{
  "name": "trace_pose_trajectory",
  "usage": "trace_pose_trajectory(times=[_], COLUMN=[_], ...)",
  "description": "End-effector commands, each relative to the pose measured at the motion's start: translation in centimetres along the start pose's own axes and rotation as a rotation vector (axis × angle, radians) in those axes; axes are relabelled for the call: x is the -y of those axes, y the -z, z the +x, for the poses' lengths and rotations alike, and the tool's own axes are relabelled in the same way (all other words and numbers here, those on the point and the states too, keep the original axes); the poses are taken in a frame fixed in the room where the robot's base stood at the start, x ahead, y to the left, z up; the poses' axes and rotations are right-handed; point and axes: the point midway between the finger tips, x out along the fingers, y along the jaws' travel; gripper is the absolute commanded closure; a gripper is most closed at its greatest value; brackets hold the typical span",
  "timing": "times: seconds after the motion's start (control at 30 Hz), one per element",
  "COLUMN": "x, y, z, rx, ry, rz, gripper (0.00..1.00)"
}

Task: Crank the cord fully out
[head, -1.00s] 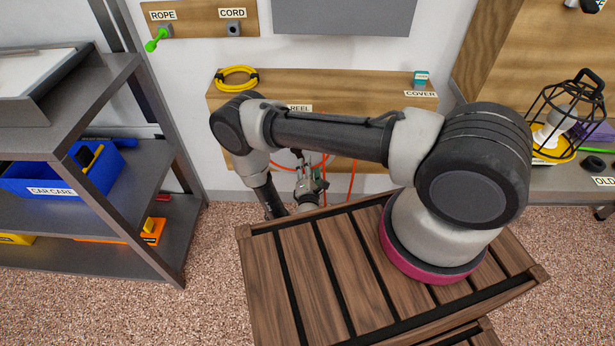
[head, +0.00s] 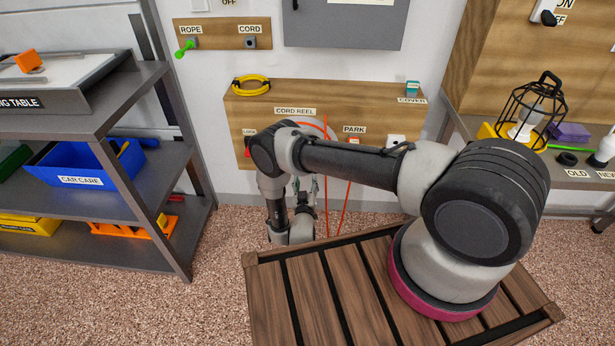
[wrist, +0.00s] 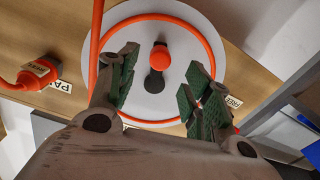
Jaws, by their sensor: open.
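The cord reel shows in the wrist view as a pale round disc (wrist: 198,38) with orange cord (wrist: 212,50) looped around it. A dark crank arm (wrist: 157,72) with a red-orange knob (wrist: 160,57) sits at the disc's middle. My gripper (wrist: 160,92) is open, its green-padded fingers on either side of the crank in the picture and nothing between them. I cannot tell the remaining distance. In the head view my gripper (head: 305,190) is partly hidden behind my arm, below the CORD REEL label (head: 296,111). Orange cord (head: 345,205) hangs down there.
An orange plug (wrist: 32,74) is beside the PARK label. A yellow coil (head: 251,86) and teal item (head: 412,87) sit on the wooden panel (head: 340,95). A green handle (head: 185,48) is under ROPE. Shelves (head: 165,70) stand left, a slatted wooden top (head: 290,290) in front.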

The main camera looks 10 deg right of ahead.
Motion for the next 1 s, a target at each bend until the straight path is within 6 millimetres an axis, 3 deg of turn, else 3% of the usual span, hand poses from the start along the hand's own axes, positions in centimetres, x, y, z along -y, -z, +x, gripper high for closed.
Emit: trace_pose_trajectory(times=[0.5, 0.83, 0.87, 1.0], x=[-0.1, 0.0, 0.0, 0.0], y=[0.0, 0.0, 0.0, 0.0], z=[7.1, 7.7, 7.7, 7.7], rx=[-0.001, -0.001, -0.001, -0.001], ry=[-0.002, -0.001, -0.001, -0.001], rz=[0.016, 0.013, 0.013, 0.013], gripper=[0.50, 0.50, 0.52, 0.78])
